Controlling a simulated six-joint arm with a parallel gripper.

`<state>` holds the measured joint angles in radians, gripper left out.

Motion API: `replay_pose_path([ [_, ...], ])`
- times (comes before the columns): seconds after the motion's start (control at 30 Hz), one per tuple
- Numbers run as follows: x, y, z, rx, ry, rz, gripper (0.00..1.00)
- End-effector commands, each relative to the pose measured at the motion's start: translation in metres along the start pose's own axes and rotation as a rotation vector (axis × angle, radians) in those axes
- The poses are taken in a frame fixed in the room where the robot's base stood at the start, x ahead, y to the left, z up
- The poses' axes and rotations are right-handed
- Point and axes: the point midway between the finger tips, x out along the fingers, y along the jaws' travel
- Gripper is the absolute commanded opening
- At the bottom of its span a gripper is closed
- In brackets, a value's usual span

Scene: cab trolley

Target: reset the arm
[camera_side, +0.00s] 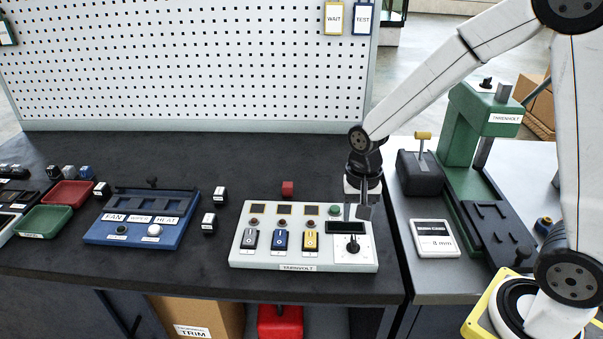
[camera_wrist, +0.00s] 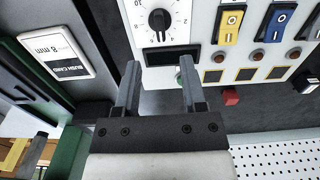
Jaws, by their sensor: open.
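My gripper (camera_side: 358,211) is open and empty, pointing down over the back right part of a white control panel labelled TIRRENVOLT (camera_side: 300,259). In the wrist view its two fingers (camera_wrist: 158,85) stand apart near the panel's dark display (camera_wrist: 172,58) and a green button (camera_wrist: 180,76). The black dial (camera_side: 352,244) is in front of the fingers; it also shows in the wrist view (camera_wrist: 159,20). The panel carries several rocker switches, including a yellow one (camera_side: 310,241) and a blue one (camera_side: 281,240). I cannot tell whether a fingertip touches the panel.
A red block (camera_side: 287,188) stands behind the panel. A blue panel (camera_side: 140,220) with FAN, WIPER and HEAT labels lies left, with several small blocks around it. A green press (camera_side: 486,125) and an 8 mm card (camera_side: 433,238) are right. A white pegboard (camera_side: 190,60) rises behind.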

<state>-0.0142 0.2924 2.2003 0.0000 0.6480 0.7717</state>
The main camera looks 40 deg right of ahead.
Motion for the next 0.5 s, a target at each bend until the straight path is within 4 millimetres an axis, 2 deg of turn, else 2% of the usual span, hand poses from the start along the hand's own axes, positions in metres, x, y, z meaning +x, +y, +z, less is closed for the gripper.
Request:
replay_pose_path([
  [0.27,0.0,0.001,0.001,-0.01,0.002,-0.002,0.53],
  [0.5,-0.004,0.01,0.009,-0.147,0.036,-0.03,0.53],
])
